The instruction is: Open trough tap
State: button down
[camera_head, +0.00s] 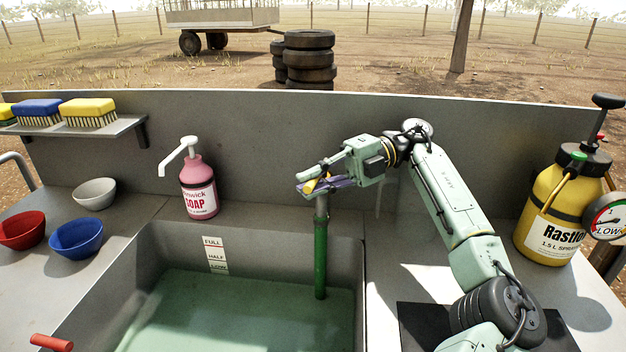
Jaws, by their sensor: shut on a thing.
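The trough tap is a green upright pipe (320,250) at the back right of the trough (362,290). A small yellow-orange part, which looks like the tap's handle (311,185), shows at its top. My gripper (308,184) reaches in from the right and is shut on this handle. The jaws hide much of the tap's head, so the handle's exact angle is hard to tell. Greenish water (225,315) stands in the trough, below a level label (214,254) marked FULL, HALF and LOW. I cannot see whether water runs from the tap.
A pink soap pump bottle (199,190) stands behind the trough. Red (22,230), blue (77,238) and grey (95,193) bowls sit at left, below a shelf (100,131) with brushes. A yellow sprayer (553,205) stands at right. A red handle (52,343) is at the front left.

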jog(key=c, duration=1.6)
grip_release()
